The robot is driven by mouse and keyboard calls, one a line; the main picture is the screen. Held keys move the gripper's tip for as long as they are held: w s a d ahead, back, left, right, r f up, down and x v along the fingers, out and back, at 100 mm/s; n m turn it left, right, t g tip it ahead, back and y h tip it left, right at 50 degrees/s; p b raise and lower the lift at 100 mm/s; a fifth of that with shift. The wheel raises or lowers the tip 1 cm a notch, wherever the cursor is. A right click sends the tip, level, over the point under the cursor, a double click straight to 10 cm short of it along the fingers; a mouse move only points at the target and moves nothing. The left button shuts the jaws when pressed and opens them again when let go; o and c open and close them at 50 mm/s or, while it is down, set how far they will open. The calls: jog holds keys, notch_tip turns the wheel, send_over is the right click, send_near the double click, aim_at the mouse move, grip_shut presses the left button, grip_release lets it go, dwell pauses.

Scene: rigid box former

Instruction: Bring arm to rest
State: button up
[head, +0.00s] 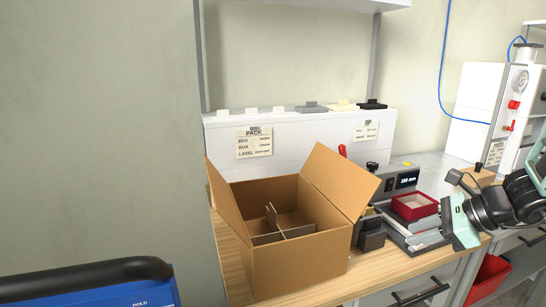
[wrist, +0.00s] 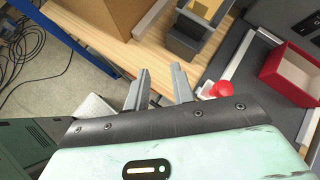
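My arm reaches in from the right edge of the head view, with its mint-green and black hand (head: 462,222) low in front of the bench machine. In the wrist view my gripper (wrist: 161,74) shows two grey fingers with a clear gap between them. Nothing is held in the gap; wooden bench top shows through it. An open cardboard box (head: 292,262) with raised flaps and a cardboard divider (head: 283,235) stands on the bench to the left of the hand.
A red box (head: 414,206) with a pale inside sits on the grey machine beside the hand; it also shows in the wrist view (wrist: 291,76). A red knob (wrist: 221,89) lies close to the right finger. A white panel (head: 300,134) backs the bench (head: 237,262).

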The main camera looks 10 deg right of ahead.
jog(key=s+a+r+n+g+p, duration=0.1)
jog(key=s+a+n+g, duration=0.2)
jog(key=a+n, duration=0.5)
jog(key=s+a+n+g, duration=0.2)
jog(key=a+n+g, duration=0.25)
jog(key=a, duration=0.45)
jog(key=s+a+r+n+h, duration=0.1)
jog(key=s+a+n+h, duration=0.1)
jog(key=s+a+n, duration=0.4)
jog(key=s+a+r+n+h+p, duration=0.1)
jog(key=s+a+n+h, duration=0.2)
jog(key=n, duration=1.1)
jog(key=s+a, duration=0.3)
jog(key=shift+r+n, duration=0.25)
jog(key=shift+n, duration=0.1)
